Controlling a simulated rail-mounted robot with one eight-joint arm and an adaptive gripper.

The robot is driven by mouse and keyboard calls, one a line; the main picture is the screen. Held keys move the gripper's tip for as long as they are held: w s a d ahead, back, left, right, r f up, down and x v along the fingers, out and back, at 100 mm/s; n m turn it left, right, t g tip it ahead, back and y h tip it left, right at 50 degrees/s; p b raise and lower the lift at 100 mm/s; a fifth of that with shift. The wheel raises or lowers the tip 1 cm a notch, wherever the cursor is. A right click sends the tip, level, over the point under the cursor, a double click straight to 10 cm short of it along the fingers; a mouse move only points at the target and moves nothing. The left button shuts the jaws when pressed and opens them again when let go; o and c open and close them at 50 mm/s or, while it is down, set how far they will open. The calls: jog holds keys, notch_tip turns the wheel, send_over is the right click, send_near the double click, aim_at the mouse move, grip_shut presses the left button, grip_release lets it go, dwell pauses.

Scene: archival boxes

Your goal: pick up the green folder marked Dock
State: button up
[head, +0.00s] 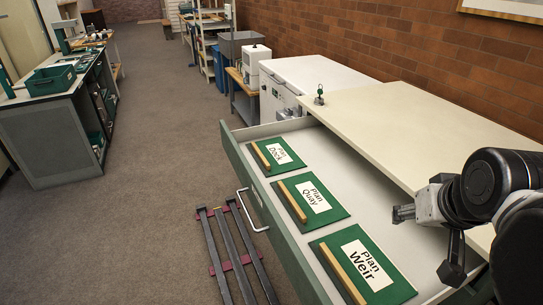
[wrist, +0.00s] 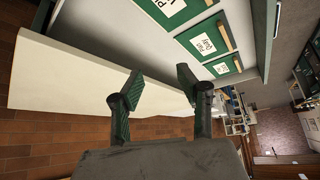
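The green folder marked Dock (head: 268,163) lies flat in the open drawer (head: 237,165), at its far end in the head view. It has a white label and a wooden strip along its left edge. In the wrist view the Dock folder (wrist: 225,66) is the farthest of the row, its label too small to read. My gripper (head: 427,241) is at the right of the head view, beside the Weir folder and well away from the Dock folder. In the wrist view my gripper (wrist: 160,84) has its fingers wide apart with nothing between them.
The green Quay folder (head: 326,211) and Weir folder (head: 377,284) lie in the same drawer, nearer. The pale cabinet top (head: 405,125) overhangs the drawer's right side, with a small green-topped object (head: 319,92) on it. A brick wall (head: 340,40) stands behind.

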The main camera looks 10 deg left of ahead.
jog(key=w+a+r+n, duration=0.1)
jog(key=w+a+r, duration=0.2)
jog(key=w, duration=0.4)
jog(key=w+a+r+n, duration=0.1)
jog(key=w+a+r, duration=0.25)
jog(key=w, duration=0.45)
jog(key=n+g+y+p, duration=0.2)
jog(key=n+g, duration=0.1)
jog(key=n, duration=0.1)
send_over(260, 153)
jog(key=s+d, duration=0.3)
jog(key=s, duration=0.2)
notch_tip(260, 153, down, 19)
jog(key=x, duration=0.4)
jog(key=b+x, duration=0.1)
jog(key=x, duration=0.8)
jog(key=shift+w+a+r+b, duration=0.15)
jog(key=shift+w+b, duration=0.1)
jog(key=shift+b, duration=0.15)
grip_shut()
